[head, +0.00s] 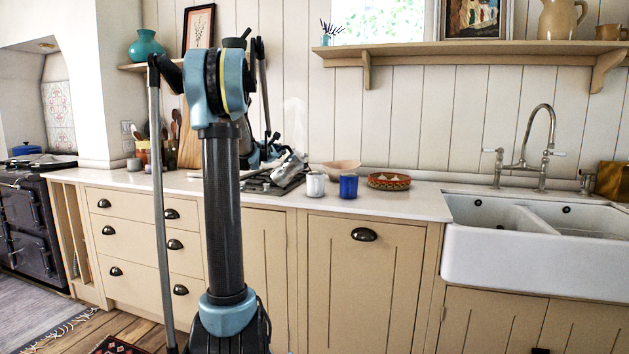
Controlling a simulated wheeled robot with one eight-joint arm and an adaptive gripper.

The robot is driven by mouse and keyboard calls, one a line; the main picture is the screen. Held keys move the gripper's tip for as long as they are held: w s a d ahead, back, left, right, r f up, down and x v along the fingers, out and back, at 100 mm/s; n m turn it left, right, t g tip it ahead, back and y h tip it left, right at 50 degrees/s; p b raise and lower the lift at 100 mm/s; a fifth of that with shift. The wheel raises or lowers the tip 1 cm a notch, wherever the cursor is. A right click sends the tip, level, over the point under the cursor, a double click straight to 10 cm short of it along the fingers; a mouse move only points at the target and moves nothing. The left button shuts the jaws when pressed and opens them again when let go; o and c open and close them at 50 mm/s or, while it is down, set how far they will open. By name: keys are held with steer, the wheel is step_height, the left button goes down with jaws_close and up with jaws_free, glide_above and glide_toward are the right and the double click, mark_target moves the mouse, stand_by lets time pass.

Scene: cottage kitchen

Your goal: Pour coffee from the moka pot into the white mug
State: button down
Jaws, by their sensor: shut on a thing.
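The silver moka pot (290,169) is tilted over toward the right, above or at the hob's right part. My gripper (272,152) is at its left end and shut on it, partly hidden behind my own arm. The white mug (315,185) stands upright on the counter, just right of and below the pot. The pot's right end is close to the mug's rim. I cannot tell at this size whether coffee is flowing or what is in the mug.
A blue mug (348,186) stands right beside the white mug. A pale bowl (342,166) is behind them and a patterned basket (389,181) is to the right. The black hob (276,186) lies left. Counter is clear between basket and sink (538,240).

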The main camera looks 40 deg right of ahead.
steer(key=shift+s+d+r+m+p, duration=0.25)
steer(key=shift+s+d+m+p, duration=0.3)
steer(key=shift+m+p, duration=0.2)
stand_by(1.0)
